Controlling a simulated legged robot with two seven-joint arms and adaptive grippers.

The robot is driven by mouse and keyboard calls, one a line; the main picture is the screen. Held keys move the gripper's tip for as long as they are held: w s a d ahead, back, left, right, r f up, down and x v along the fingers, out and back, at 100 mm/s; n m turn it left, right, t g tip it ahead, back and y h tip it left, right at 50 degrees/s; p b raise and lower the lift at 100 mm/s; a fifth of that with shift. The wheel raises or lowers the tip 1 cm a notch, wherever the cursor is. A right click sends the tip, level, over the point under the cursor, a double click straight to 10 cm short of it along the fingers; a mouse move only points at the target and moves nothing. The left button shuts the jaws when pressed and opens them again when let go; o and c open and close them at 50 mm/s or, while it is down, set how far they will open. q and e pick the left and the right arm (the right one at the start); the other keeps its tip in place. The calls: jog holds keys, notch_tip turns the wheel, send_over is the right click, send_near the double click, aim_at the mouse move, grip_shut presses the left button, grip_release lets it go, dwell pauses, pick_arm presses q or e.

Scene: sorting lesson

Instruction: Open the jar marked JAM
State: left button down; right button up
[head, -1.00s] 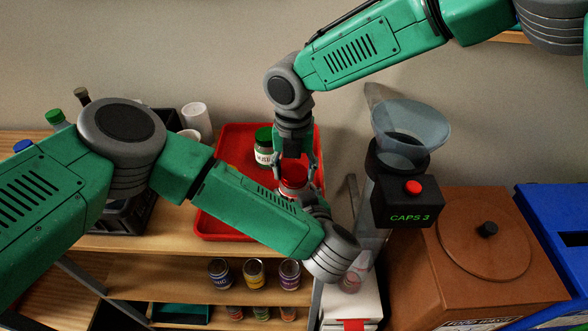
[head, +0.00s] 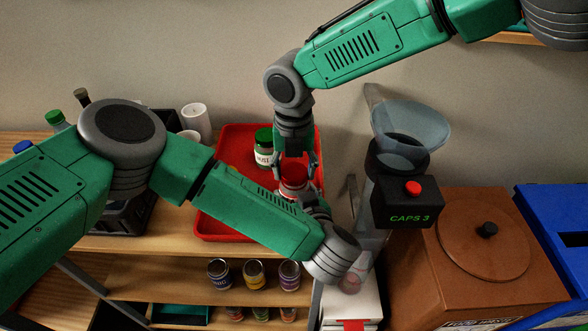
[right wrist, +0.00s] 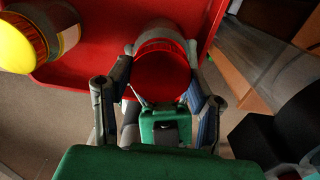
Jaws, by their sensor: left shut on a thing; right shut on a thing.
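A clear jar (head: 293,185) with a red lid (head: 293,170) is over the front right of the red tray. My left gripper (head: 307,196) holds the jar's body from the front. It is partly hidden by its own wrist. My right gripper (head: 295,166) points down from above, with its fingers shut on the red lid. The red lid also fills the middle of the right wrist view (right wrist: 162,76), with fingers on both sides. No label on this jar can be read. I cannot tell whether lid and jar are still joined.
A green-lidded jar (head: 263,150) stands on the red tray (head: 232,140). A yellow-lidded jar (right wrist: 18,42) shows in the right wrist view. A funnel machine (head: 408,203) reading CAPS 3 and a brown bin (head: 450,265) are at right.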

aim_at(294, 171)
pick_arm(q)
jog(key=shift+f, duration=0.15)
pick_arm(e)
jog(key=shift+r, duration=0.9)
jog(key=shift+r, duration=2)
pick_arm(q)
jog(key=shift+c, duration=2.4)
grip_release()
pick_arm(e)
jog(key=shift+w, duration=0.1)
